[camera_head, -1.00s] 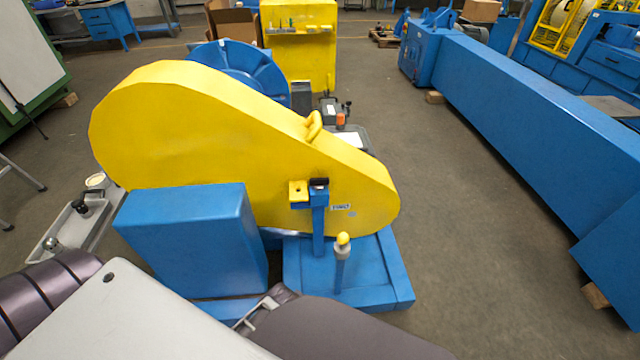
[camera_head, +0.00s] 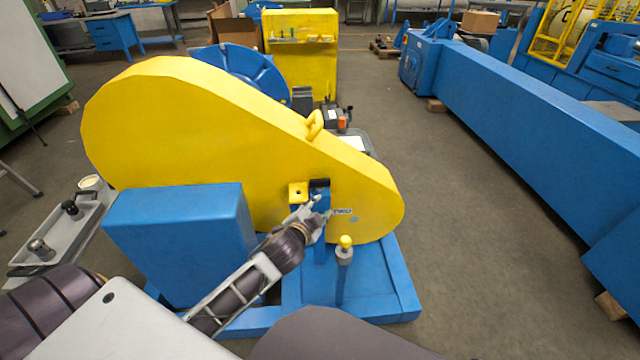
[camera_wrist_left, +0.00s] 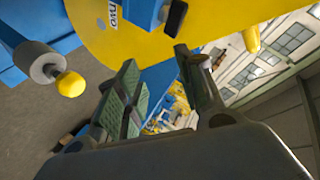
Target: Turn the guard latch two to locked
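The yellow chain guard (camera_head: 220,140) stands on a blue base. Near its lower right end is a latch with a black grip (camera_head: 319,183), beside a square yellow tab (camera_head: 298,192) at the top of a blue post (camera_head: 320,250). A label (camera_head: 342,211) sits right of it; in the left wrist view the label (camera_wrist_left: 112,14) reads TWO, next to the black grip (camera_wrist_left: 175,18). My left gripper (camera_head: 321,208) is just below the latch, in front of the post. In the left wrist view its fingers (camera_wrist_left: 157,65) are apart and empty, with the grip beyond them. My right gripper is out of view.
A yellow-knobbed lever (camera_head: 345,243) stands on the base right of my left gripper; its knob (camera_wrist_left: 70,84) shows in the wrist view. A blue box (camera_head: 180,240) stands left of my forearm. A grey tray (camera_head: 50,240) is farther left. Open floor lies right of the guard.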

